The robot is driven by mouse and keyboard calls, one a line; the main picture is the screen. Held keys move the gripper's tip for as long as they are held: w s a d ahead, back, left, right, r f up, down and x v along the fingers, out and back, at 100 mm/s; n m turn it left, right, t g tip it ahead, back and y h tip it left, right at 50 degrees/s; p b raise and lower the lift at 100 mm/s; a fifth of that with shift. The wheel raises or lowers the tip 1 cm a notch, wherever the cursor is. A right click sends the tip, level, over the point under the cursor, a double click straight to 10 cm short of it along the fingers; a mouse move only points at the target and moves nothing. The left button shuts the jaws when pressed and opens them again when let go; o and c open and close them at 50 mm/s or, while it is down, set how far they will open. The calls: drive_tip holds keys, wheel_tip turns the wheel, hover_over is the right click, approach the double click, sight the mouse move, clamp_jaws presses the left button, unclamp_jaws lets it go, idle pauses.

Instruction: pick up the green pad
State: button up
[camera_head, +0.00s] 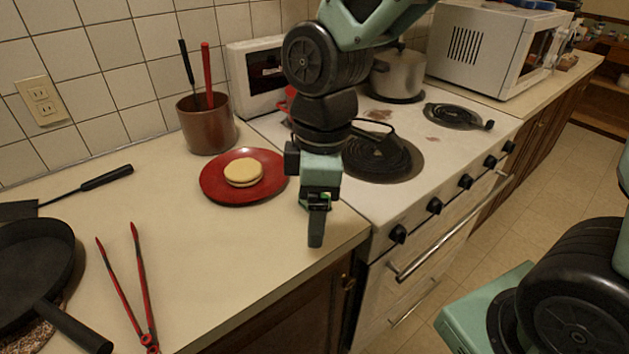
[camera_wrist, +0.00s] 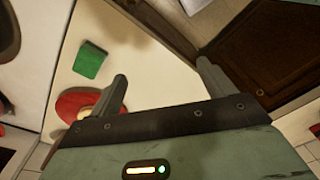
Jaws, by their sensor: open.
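The green pad (camera_wrist: 90,61) lies flat on the cream counter in the wrist view, close to the stove side and just beyond the red plate. It is left of my gripper's left finger, not between the fingers. In the head view I cannot make out the pad; my arm seems to cover it. My gripper (camera_wrist: 162,70) has its two fingers wide apart with nothing between them. In the head view my gripper (camera_head: 316,238) points down over the counter's front right corner, beside the stove.
A red plate (camera_head: 212,187) with a pale round food item (camera_head: 244,172) sits left of my gripper. A brown utensil pot (camera_head: 207,126), red tongs (camera_head: 143,290) and a black pan (camera_head: 32,262) are on the counter. The stove (camera_head: 440,165) adjoins at right. The counter's front middle is clear.

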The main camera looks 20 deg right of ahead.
drive_tip(key=w+d+r+n+p, duration=0.3)
drive_tip(key=w+d+n+p, duration=0.1)
drive_tip(key=w, duration=0.3)
drive_tip(key=w+d+r+n+p, duration=0.3)
drive_tip(key=w+d+n, duration=0.1)
drive_tip(key=w, duration=0.2)
drive_tip(key=f, duration=0.3)
drive_tip(key=f+p, duration=0.1)
drive_tip(key=f, duration=0.3)
drive_tip(key=a+f+p, duration=0.1)
drive_tip(key=f, duration=0.3)
drive_tip(key=shift+s+a+f, duration=0.1)
drive_tip(key=shift+s+f, duration=0.05)
drive_tip(key=shift+f, duration=0.05)
drive_tip(key=f+p, duration=0.1)
drive_tip(key=f, duration=0.1)
drive_tip(key=a+f+p, duration=0.1)
drive_tip(key=f, duration=0.1)
drive_tip(key=shift+s+a+f, duration=0.1)
drive_tip(key=shift+a+f, duration=0.05)
drive_tip(key=shift+a, duration=0.05)
drive_tip(key=shift+f, duration=0.4)
drive_tip(key=c, duration=1.1)
drive_tip(key=shift+r, duration=0.15)
